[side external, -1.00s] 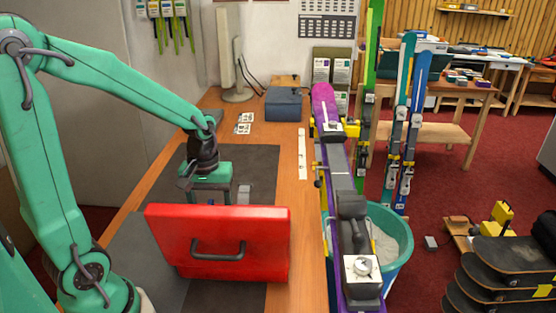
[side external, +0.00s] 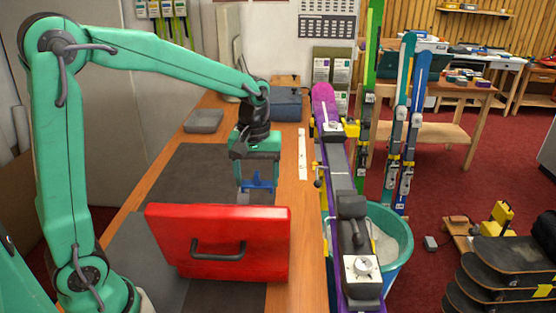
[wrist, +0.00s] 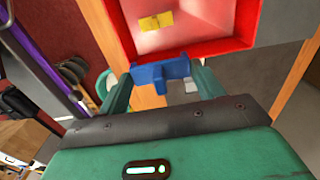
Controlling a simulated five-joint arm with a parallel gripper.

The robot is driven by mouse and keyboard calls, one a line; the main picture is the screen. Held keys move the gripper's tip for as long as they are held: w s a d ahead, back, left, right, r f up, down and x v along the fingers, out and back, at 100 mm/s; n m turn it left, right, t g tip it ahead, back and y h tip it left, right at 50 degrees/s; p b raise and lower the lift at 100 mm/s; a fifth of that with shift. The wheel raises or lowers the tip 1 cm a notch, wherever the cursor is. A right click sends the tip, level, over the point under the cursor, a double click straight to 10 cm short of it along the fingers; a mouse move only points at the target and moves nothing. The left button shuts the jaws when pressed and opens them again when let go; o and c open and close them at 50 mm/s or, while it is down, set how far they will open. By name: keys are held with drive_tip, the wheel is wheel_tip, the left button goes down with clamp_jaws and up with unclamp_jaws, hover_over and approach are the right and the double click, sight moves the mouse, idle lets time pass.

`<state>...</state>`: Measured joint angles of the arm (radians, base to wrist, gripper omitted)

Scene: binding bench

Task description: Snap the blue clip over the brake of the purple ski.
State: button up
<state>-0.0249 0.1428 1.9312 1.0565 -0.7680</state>
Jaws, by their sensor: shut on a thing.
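My gripper (side external: 257,184) is over the bench behind the red case, shut on the blue clip (side external: 259,181). In the wrist view the blue clip (wrist: 160,72) sits between the two green fingers of my gripper (wrist: 163,80). The purple ski (side external: 323,95) lies lengthwise along the right side of the bench, to the right of my gripper and apart from it. Black binding parts (side external: 352,207) sit on it; I cannot tell the brake clearly. The ski also shows at the left of the wrist view (wrist: 38,50).
A red case (side external: 217,216) stands open in front of my gripper; a yellow piece (wrist: 155,21) lies inside it. A grey tray (side external: 203,121) and a blue box (side external: 287,105) are farther back. Yellow clamps (side external: 352,129) flank the ski. A teal bin (side external: 398,262) stands right of it.

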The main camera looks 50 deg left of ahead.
drive_tip(key=w+d+r, duration=0.5)
drive_tip(key=d, duration=0.3)
drive_tip(key=w+d+r, duration=0.5)
drive_tip(key=d+r, duration=0.1)
drive_tip(key=d, duration=0.3)
drive_tip(key=shift+d+r, duration=0.15)
drive_tip(key=shift+d, duration=0.1)
drive_tip(key=shift+f, duration=0.2)
drive_tip(key=shift+f, duration=3.3)
drive_tip(key=shift+o, duration=0.8)
drive_tip(key=shift+c, duration=1.3)
